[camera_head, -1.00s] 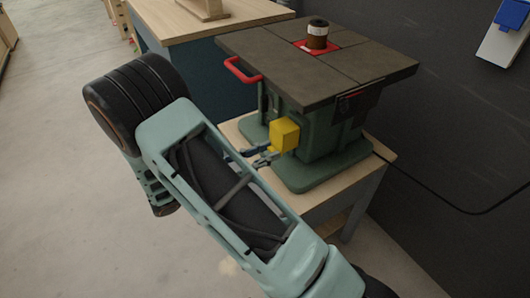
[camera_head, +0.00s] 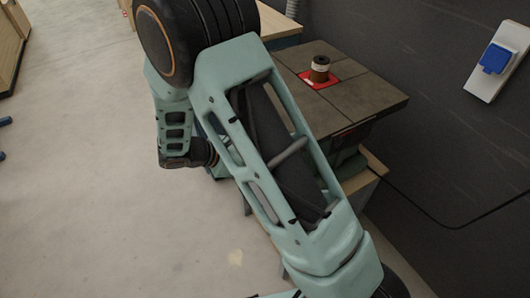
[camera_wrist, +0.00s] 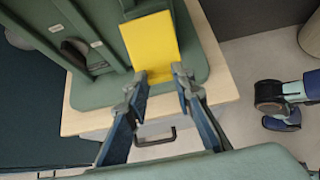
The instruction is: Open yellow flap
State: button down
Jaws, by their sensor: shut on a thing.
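The yellow flap (camera_wrist: 150,42) shows in the wrist view as a flat yellow plate against the green machine (camera_wrist: 200,58). My gripper (camera_wrist: 159,76) is shut on the flap's lower edge, one fingertip at each side. How far the flap stands open I cannot tell. In the head view my arm covers the flap and the gripper. There the machine's dark tabletop (camera_head: 372,96) shows behind my arm, with a dark spindle (camera_head: 320,68) in a red insert.
The machine stands on a wooden-topped bench (camera_wrist: 222,97); a dark handle (camera_wrist: 156,139) shows below its edge. A dark wall with a blue and white fixture (camera_head: 496,58) is at the right. The concrete floor (camera_head: 90,190) at the left is mostly clear.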

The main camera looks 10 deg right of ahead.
jog(key=shift+w+d+r+g+y+p, duration=0.1)
jog(key=shift+d+r+g+y+p, duration=0.15)
jog(key=shift+r+y+p, duration=0.95)
jog(key=shift+w+d+r+g+y+p, duration=0.1)
jog(key=shift+d+r+g+y+p, duration=0.15)
jog(key=shift+r+p, duration=1.1)
jog(key=shift+w+d+r+g+y+p, duration=0.15)
jog(key=shift+r+y+p, duration=0.5)
jog(key=shift+p, duration=1.3)
jog(key=shift+d, duration=0.1)
jog(key=c, duration=1.6)
grip_release()
jog(key=shift+f, duration=0.1)
jog(key=shift+s, duration=0.1)
